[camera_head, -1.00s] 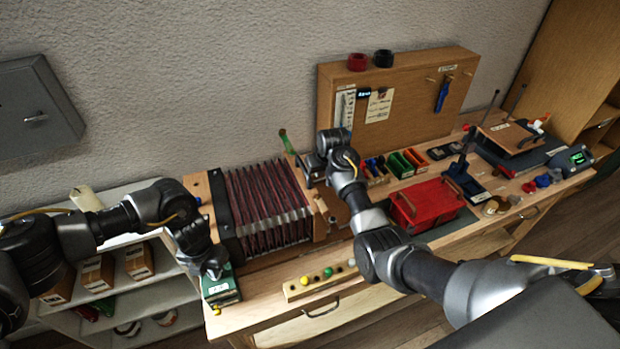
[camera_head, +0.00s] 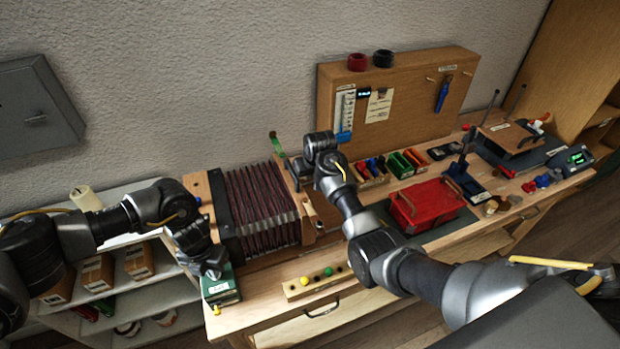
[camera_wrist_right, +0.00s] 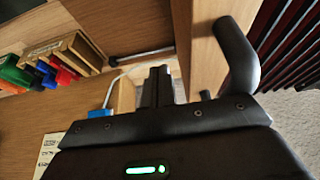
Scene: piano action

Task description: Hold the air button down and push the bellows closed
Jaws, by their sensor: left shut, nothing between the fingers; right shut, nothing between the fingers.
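The bellows (camera_head: 262,208), dark red pleats between wooden ends, stands on the left of the bench. My left gripper (camera_head: 214,274) is shut and points down at the top of a green box (camera_head: 222,289) in front of the bellows' left end. The air button itself is not distinguishable there; the gripper covers that spot. My right gripper (camera_head: 297,180) is shut and empty at the bellows' right wooden end (camera_head: 305,202). In the right wrist view its fingers (camera_wrist_right: 158,84) are beside that wooden end (camera_wrist_right: 196,50) and its black handle (camera_wrist_right: 237,52); contact is unclear.
A row of coloured balls (camera_head: 318,281) lies along the bench's front edge. A red box (camera_head: 426,204) and small coloured bins (camera_head: 400,163) stand to the right of my right arm. A pegboard (camera_head: 400,105) stands behind. The white shelf (camera_head: 110,300) is at the left.

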